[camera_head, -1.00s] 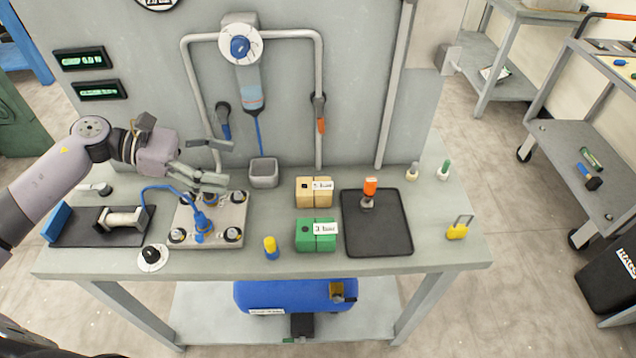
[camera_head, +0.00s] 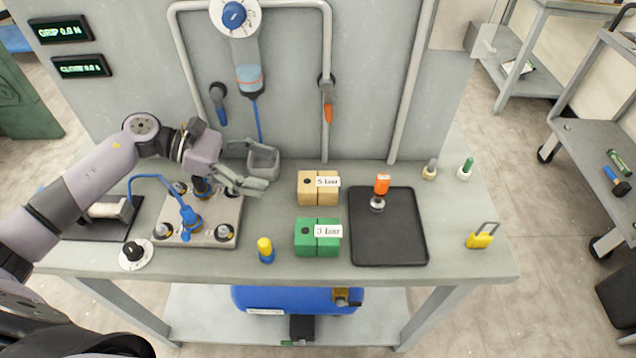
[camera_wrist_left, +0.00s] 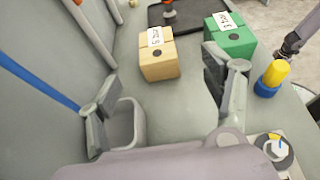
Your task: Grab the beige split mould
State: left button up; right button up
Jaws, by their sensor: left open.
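The beige split mould (camera_head: 318,188) is a two-part block with a white "5 bar" label. It stands on the bench between the grey cup and the black tray. It also shows in the left wrist view (camera_wrist_left: 159,62), ahead of the fingers. My left gripper (camera_head: 252,166) is open and empty, to the left of the beige mould and apart from it. In the left wrist view its two spread fingers (camera_wrist_left: 166,98) stand on either side, with the grey cup by one of them. My right gripper is not in view.
A green "3 bar" mould (camera_head: 317,238) stands just in front of the beige one. The black tray (camera_head: 390,250) lies to the right with an orange-topped part. A grey cup (camera_head: 263,161) is close to my gripper. A yellow-and-blue piece (camera_head: 266,250) stands front left.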

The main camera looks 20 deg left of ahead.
pick_arm(q)
jog(key=p, duration=0.2)
send_near(319, 181)
jog(key=x, duration=0.3)
jog(key=shift+s+d, duration=0.15)
jog(key=shift+d, duration=0.1)
jog(key=shift+d+f, duration=0.1)
jog(key=shift+d, duration=0.2)
jog(key=x, duration=0.1)
jog(key=p+x, duration=0.1)
jog(key=x, duration=0.1)
jog(key=p+x, duration=0.1)
jog(key=shift+w+d+f, duration=0.2)
jog(key=shift+w+d, duration=0.05)
jog(key=shift+w, duration=0.15)
jog(key=shift+c, duration=0.4)
jog(key=c, duration=1.4)
